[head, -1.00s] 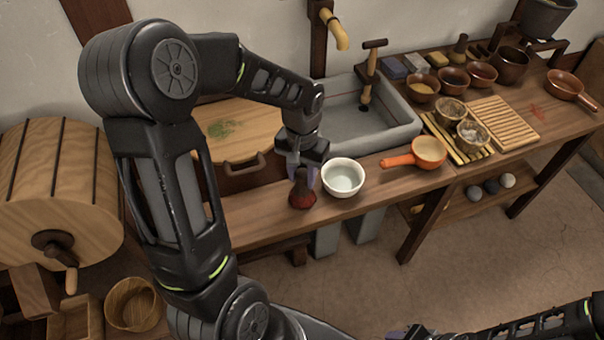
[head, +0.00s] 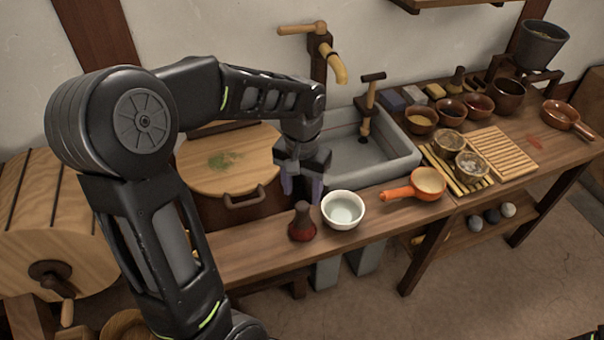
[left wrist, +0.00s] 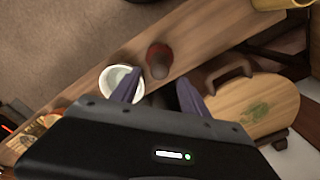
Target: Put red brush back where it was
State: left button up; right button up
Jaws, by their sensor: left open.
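The red brush (head: 302,222) stands upright on the wooden counter, left of a white bowl (head: 343,210). It has a dark handle on top and red bristles below. My left gripper (head: 302,188) is open and empty, above and behind the brush, apart from it. In the left wrist view the brush (left wrist: 158,58) is ahead of the open fingertips (left wrist: 157,88), with the white bowl (left wrist: 121,82) beside it. My right gripper is not in view.
A round wooden lid (head: 228,160) covers a tub behind the counter's left part. A grey stone sink (head: 375,160) with a tap is behind the bowl. An orange-handled pan (head: 428,184) is right of the bowl. Bare counter (head: 255,250) lies left of the brush.

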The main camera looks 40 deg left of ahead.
pick_arm(q)
notch_tip(320, 180, up, 5)
jog(key=shift+r, duration=0.2)
jog(key=shift+c, duration=0.5)
dwell(1.1)
